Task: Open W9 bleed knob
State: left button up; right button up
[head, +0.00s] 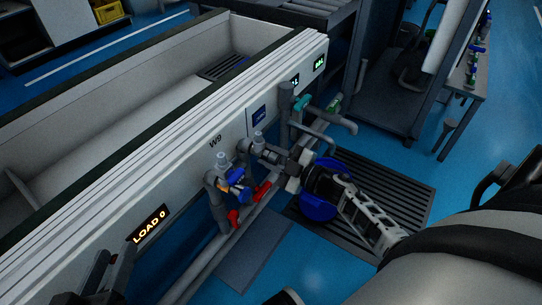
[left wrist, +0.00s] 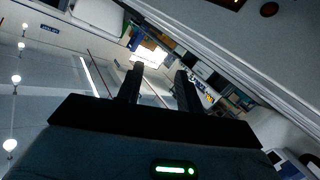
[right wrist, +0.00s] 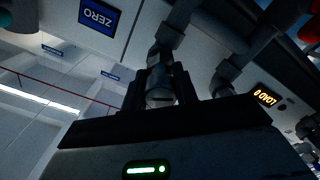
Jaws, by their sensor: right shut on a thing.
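The W9 label (head: 215,142) is on the white panel of a long trough, above a group of grey pipes and valves. My right gripper (head: 285,165) reaches in from the right to the pipework just right of the label. In the right wrist view its fingers (right wrist: 160,92) are shut on a grey round knob (right wrist: 160,97) at the end of a pipe fitting. In the head view the gripper largely hides this knob. My left gripper (head: 100,278) is at the lower left, by the panel. In the left wrist view its fingers (left wrist: 158,88) stand apart with nothing between them.
A blue valve handle (head: 236,182), red handles (head: 233,219) and a teal handle (head: 303,102) are close around the right gripper. A LOAD 0 display (head: 149,226) is on the panel near my left gripper. A floor grate (head: 405,190) lies below my right arm.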

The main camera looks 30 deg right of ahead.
jog(key=shift+f+n, duration=0.1)
jog(key=shift+n, duration=0.9)
jog(key=n+b, duration=0.1)
jog(key=n, duration=0.2)
jog(key=shift+n, duration=0.4)
jog(key=n, duration=0.2)
jog(key=shift+n+b, duration=0.3)
jog(key=shift+b, duration=0.1)
jog(key=n+b, duration=0.1)
jog(key=n, duration=0.2)
pick_arm(q)
jog(key=shift+d+r+n+t+h, duration=0.3)
jog(key=shift+d+r+n+h, duration=0.15)
jog(key=shift+r+h, duration=0.25)
pick_arm(e)
jog(key=shift+n, duration=0.7)
jog(key=shift+d, duration=0.1)
jog(key=o, duration=1)
pick_arm(q)
jog(key=shift+f, duration=0.1)
pick_arm(e)
jog(key=shift+r, duration=0.2)
